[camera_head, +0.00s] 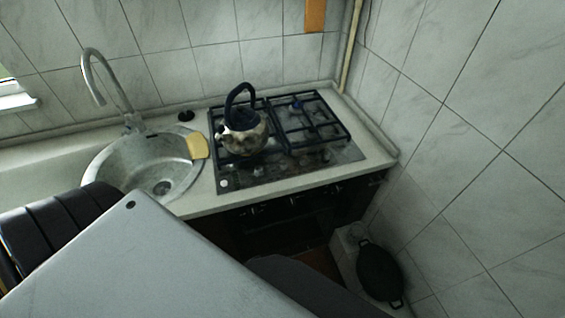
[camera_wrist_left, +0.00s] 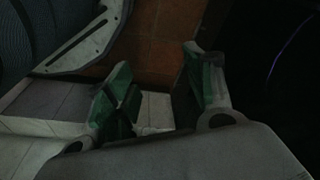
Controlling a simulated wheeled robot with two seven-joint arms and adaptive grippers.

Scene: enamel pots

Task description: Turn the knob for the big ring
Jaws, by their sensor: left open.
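The black gas hob (camera_head: 315,158) is set in the counter, with black grates over its rings. A patterned kettle (camera_head: 245,138) with a dark arched handle stands on its left part and hides what is under it. Small dark shapes that look like knobs (camera_head: 255,210) sit on the shadowed front below the counter edge; which one serves the big ring I cannot tell. My left gripper (camera_wrist_left: 160,90) shows in the left wrist view, its green-padded fingers apart with nothing between them. It is not seen in the head view. My right gripper is not in view.
A round steel sink (camera_head: 150,172) with a tall tap (camera_head: 105,85) is left of the hob, a yellow sponge (camera_head: 197,146) on its rim. A tiled wall closes the right side. A black pan (camera_head: 379,271) is low at right. My own body hides the lower left.

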